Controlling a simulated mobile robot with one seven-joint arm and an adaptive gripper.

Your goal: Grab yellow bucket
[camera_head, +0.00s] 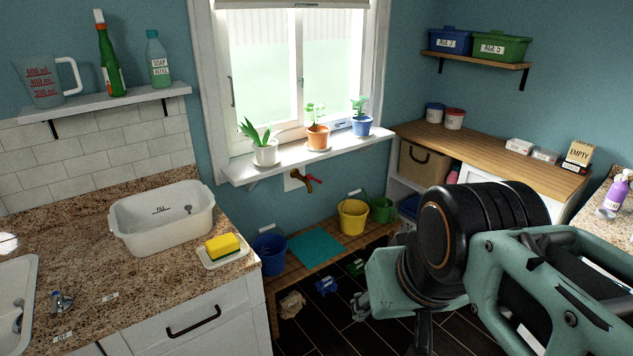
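The yellow bucket (353,218) stands upright on a low wooden bench under the window. A teal mat (316,249) lies to its left and a green bucket (381,209) stands close on its right. My arm comes in from the lower right.
A blue bucket (269,254) stands at the bench's left end, beside the granite counter (75,240). A tap (308,180) sticks out of the wall above the bench. Potted plants line the window sill (290,166). Small items lie on the dark floor.

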